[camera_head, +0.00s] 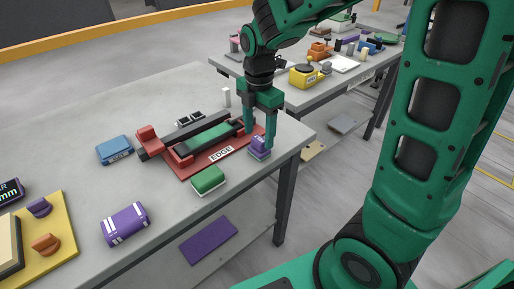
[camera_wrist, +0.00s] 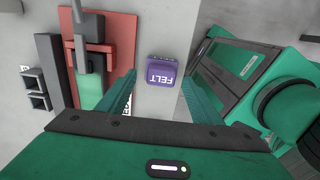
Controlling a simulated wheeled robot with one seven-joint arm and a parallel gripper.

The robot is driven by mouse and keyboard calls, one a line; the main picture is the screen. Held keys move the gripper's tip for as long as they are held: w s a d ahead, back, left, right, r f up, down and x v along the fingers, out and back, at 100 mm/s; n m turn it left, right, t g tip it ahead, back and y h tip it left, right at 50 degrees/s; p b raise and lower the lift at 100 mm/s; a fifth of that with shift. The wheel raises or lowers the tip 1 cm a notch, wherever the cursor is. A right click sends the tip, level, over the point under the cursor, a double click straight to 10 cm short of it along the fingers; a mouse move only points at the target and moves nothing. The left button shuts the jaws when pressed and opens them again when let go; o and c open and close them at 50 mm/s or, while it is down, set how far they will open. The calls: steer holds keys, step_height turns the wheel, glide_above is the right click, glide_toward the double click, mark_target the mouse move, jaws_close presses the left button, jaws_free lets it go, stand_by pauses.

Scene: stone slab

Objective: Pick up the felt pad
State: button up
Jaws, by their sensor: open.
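The felt pad (camera_wrist: 161,72) is a small purple block with rounded corners and the white word FELT. In the head view the pad (camera_head: 259,147) sits near the right edge of the grey slab table, beside the red EDGE fixture. My green gripper (camera_wrist: 157,88) is open. In the head view my gripper (camera_head: 259,150) points down at the pad, with its fingertips around or just above it; the exact height is hard to tell. In the wrist view the pad lies between the two fingers, with space on both sides.
The red EDGE fixture (camera_head: 221,153) stands just left of the pad. A second table (camera_head: 301,95) with several items stands behind.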

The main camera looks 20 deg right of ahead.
steer(key=shift+s+d+f, duration=0.1)
steer(key=shift+f, duration=1.35)
steer(key=c, duration=1.1)
steer(key=shift+o, duration=0.2)
steer(key=shift+r, duration=0.1)
steer(key=shift+r, duration=0.5)
step_height(320, 180, up, 3)
steer(key=shift+f, duration=0.1)
steer(key=s+a+r, duration=0.6)
steer(key=a+r, duration=0.1)
steer(key=a, duration=0.3)
